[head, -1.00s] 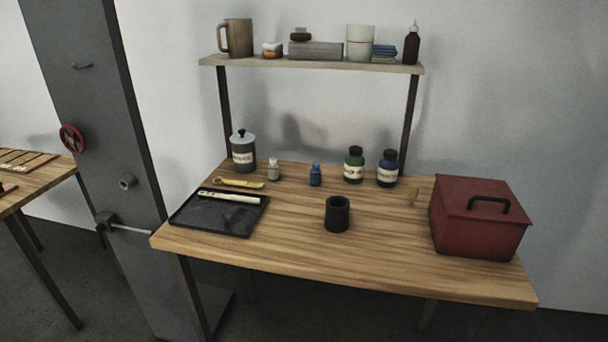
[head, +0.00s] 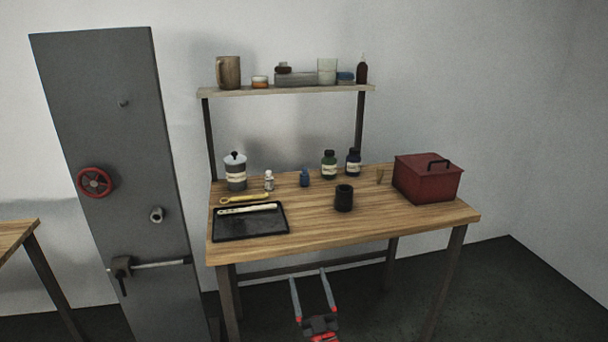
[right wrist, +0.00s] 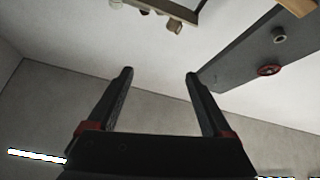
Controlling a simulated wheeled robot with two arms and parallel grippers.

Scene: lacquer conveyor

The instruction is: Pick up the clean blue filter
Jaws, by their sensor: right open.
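A small stack of flat blue pieces (head: 346,76) lies on the wall shelf, right of a pale cup. It is too small to tell whether it is the blue filter or whether it is clean. No other filter is clear to me. My right gripper (head: 308,274) is open and empty, low in front of the table's front edge and well below the shelf. Its two spread fingers also show in the right wrist view (right wrist: 159,73), with nothing between them. My left gripper is not in view.
The shelf (head: 230,92) also holds a mug, a jar and a dark bottle. The wooden table (head: 400,222) carries a black tray (head: 213,237), black cup (head: 344,198), several bottles and a red box (head: 428,180). A grey cabinet (head: 120,240) with a projecting handle stands left.

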